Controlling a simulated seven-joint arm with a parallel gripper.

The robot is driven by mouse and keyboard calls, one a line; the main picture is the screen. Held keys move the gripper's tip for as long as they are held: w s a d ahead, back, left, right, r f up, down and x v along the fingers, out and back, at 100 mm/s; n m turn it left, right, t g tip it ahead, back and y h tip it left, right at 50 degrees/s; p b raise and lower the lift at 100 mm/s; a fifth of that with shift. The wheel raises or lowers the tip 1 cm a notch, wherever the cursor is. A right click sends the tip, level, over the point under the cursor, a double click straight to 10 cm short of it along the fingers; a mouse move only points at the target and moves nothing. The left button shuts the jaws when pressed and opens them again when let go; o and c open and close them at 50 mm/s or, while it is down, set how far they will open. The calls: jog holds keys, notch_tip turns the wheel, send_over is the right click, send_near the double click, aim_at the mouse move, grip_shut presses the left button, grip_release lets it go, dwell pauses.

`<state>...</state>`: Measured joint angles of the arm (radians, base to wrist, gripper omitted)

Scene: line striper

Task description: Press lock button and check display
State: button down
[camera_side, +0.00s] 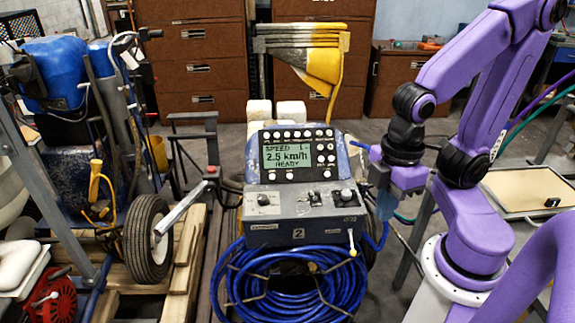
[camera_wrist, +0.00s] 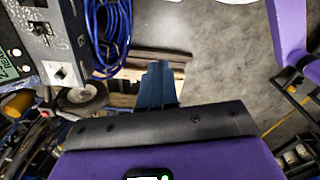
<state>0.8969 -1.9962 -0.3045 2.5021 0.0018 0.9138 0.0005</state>
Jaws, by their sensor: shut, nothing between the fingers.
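The line striper's control box (camera_side: 300,205) stands in the middle of the side view. Its display (camera_side: 286,156) is lit green and reads "SPEED 1-", "2.5 km/h", "READY". Small round buttons (camera_side: 297,134) run above the display, with others below it and to its right. I cannot read which is the lock button. My gripper (camera_side: 384,208) is to the right of the box, apart from the panel, with blue fingers shut and empty. In the wrist view, the gripper (camera_wrist: 157,70) points past the box, whose corner (camera_wrist: 60,45) shows at the upper left.
A coiled blue hose (camera_side: 290,285) hangs below the box. A blue machine with a wheel (camera_side: 149,240) is left, on wooden pallets. A beige-topped table (camera_side: 530,188) is right. Brown cabinets (camera_side: 200,60) are behind.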

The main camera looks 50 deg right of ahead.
aim_at(327, 174)
jog(key=shift+w, duration=0.1)
dwell(0.6)
jog(key=w+d+f+m+t, duration=0.1)
jog(key=w+d+f, duration=0.15)
jog(key=w, duration=0.45)
jog(key=w+d+f+m+t, duration=0.1)
jog(key=w+d+f+t, duration=0.15)
jog(key=w, duration=0.45)
jog(key=w+d+f+m+t, duration=0.1)
jog(key=w+d+f, duration=0.1)
jog(key=w+f, duration=0.35)
jog(key=w+d+f+m+t+y, duration=0.1)
jog(key=w+d+f+m+t, duration=0.1)
jog(key=d, duration=0.7)
jog(key=w+d+f+m+t+y, duration=0.1)
jog(key=w+d+f+m+t, duration=0.1)
jog(key=d, duration=0.7)
jog(key=shift+w+d+f+m+t, duration=0.15)
jog(key=shift+w+f+m+t, duration=0.25)
jog(key=shift+f+t, duration=0.75)
jog(key=shift+w+r, duration=0.1)
jog(key=shift+w+d+f, duration=0.75)
jog(key=shift+f, duration=0.3)
jog(key=shift+w+d+f, duration=0.7)
jog(key=shift+f, duration=0.35)
jog(key=shift+w+d+f, duration=0.75)
jog(key=shift+f, duration=0.3)
